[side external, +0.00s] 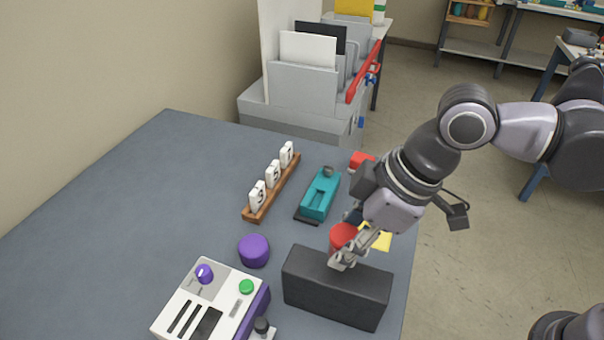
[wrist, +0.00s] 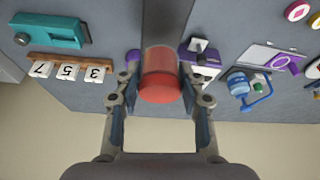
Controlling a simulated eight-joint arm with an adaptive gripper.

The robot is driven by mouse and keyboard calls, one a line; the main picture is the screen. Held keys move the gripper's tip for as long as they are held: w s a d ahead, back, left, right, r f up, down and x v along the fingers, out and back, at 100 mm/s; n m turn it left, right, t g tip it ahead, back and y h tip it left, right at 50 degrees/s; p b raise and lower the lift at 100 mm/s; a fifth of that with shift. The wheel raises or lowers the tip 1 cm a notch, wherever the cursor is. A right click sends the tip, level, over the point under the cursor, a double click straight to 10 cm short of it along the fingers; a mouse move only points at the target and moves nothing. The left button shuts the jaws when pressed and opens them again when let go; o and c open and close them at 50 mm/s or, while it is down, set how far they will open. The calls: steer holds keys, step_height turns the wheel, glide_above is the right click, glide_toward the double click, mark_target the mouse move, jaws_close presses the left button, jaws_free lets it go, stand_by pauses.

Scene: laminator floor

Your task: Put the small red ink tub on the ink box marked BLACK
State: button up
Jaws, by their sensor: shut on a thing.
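The small red ink tub (side external: 343,235) is held between the fingers of my gripper (side external: 350,252). In the wrist view the tub (wrist: 160,76) sits between the two fingers (wrist: 160,92). The black box (side external: 337,289) stands at the table's front right, and no marking on it can be read. In the side view the tub and fingertips overlap the box's top far edge. In the wrist view the dark box (wrist: 167,20) shows behind the tub. I cannot tell whether the tub touches the box.
A purple tub (side external: 254,250) and a white-and-purple machine (side external: 208,305) stand left of the box. A teal stapler-like tool (side external: 320,195) and a wooden rack of number blocks (side external: 272,187) lie farther back. Yellow paper (side external: 381,238) lies near the right edge. The table's left is clear.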

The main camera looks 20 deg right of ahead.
steer(key=shift+a+f, duration=0.2)
steer(key=shift+f, duration=1.95)
steer(key=shift+f, duration=0.15)
steer(key=o, duration=1.2)
steer(key=v, duration=1.2)
steer(key=w+d+f+m+t+h, duration=0.1)
steer(key=d+f+m, duration=0.2)
steer(key=d, duration=0.5)
steer(key=w+d+f+m+t+h, duration=0.1)
steer(key=w+d+f+m+t, duration=0.1)
steer(key=d, duration=0.7)
steer(key=w+d+f+m+t+h, duration=0.1)
steer(key=d+f+m, duration=0.3)
steer(key=d, duration=0.4)
steer(key=shift+w+d+f+m+h, duration=0.3)
steer(key=shift+w+f+m+h, duration=0.15)
steer(key=shift+m, duration=0.45)
